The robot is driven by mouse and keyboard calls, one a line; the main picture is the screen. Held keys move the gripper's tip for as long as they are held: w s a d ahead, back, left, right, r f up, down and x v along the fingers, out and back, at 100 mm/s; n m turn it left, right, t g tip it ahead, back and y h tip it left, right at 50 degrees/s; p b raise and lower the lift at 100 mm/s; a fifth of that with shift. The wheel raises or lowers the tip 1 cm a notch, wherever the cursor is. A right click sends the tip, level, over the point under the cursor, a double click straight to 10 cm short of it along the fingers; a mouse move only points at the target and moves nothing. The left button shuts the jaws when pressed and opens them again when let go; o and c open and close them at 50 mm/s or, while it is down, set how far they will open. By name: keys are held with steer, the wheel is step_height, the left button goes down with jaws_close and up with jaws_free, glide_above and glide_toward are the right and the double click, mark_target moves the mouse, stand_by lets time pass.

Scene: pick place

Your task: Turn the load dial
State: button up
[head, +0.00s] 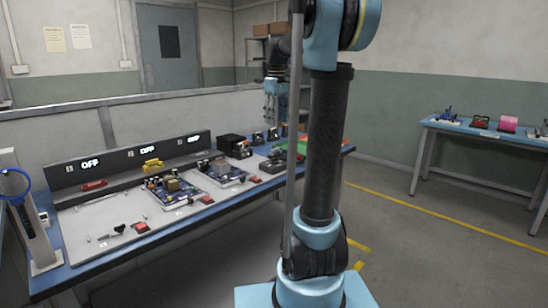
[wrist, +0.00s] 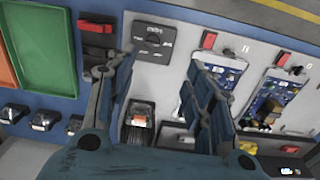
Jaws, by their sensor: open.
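The load dial is a dark square panel with a round knob (wrist: 153,40) and pale markings around it; the lettering is too small to read surely. It lies flat on the grey board, near the top of the wrist view. My gripper (wrist: 160,68) is open and empty, its two fingers spread on either side below the panel in that view. No contact with the knob shows. In the head view my gripper (head: 271,108) hangs fingers down above the far right part of the bench, partly beside my arm. I cannot clearly make out the dial there.
A black device (wrist: 137,128) sits between the fingers in the wrist view. Circuit boards (wrist: 268,100) with red switches lie to the right. A green tray (wrist: 57,45) and dark red part (wrist: 98,38) lie left. The dark back panel (head: 120,160) shows several OFF displays.

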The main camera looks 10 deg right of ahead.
mark_target(275, 161)
steer(key=f, duration=0.5)
steer(key=w+f, duration=0.1)
steer(key=f, duration=0.5)
steer(key=w+f, duration=0.1)
steer(key=f, duration=0.4)
steer(key=shift+w+f, duration=0.2)
steer(key=shift+f, duration=0.1)
